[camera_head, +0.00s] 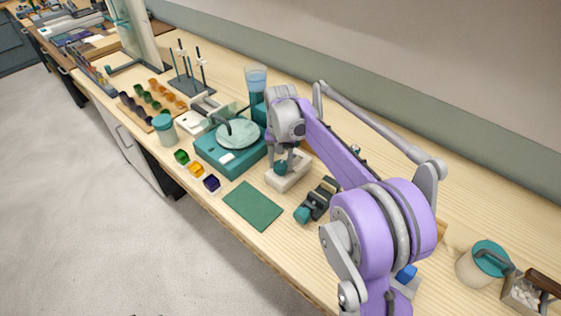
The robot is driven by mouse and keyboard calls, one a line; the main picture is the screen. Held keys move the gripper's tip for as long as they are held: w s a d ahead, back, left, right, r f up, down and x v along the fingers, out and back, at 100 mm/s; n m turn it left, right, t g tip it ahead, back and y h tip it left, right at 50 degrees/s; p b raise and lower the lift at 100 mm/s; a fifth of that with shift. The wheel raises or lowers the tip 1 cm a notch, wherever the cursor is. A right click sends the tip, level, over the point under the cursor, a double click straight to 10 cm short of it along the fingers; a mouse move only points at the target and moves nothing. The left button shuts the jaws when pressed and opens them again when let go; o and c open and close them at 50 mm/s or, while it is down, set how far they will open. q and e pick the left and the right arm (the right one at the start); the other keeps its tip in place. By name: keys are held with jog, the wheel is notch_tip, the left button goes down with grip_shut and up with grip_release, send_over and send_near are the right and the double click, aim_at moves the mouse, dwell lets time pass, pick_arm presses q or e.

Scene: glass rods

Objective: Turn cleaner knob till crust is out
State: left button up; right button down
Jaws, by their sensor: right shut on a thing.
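My right arm comes in from the lower right, and its gripper (283,162) points down. The gripper is shut on a small teal knob (281,168). The knob is on top of a pale block-shaped device (292,181), which appears to be the cleaner. The fingers partly cover the knob, and I cannot tell how far it is turned. I cannot make out any crust at this size. My left gripper is not in view.
A teal machine with a round pale disc (239,134) stands left of the device. A green mat (253,205) and a dark clamp-like tool with a teal end (317,201) lie in front. Small colored cups (196,170) sit near the front edge. A lidded jar (483,262) stands at right.

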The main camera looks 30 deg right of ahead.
jog(key=m, duration=1.3)
jog(key=shift+m, duration=0.4)
jog(key=m, duration=0.6)
jog(key=shift+s, duration=0.1)
jog(key=m, duration=0.6)
jog(key=shift+m, duration=0.3)
jog(key=shift+c, duration=1.4)
grip_release()
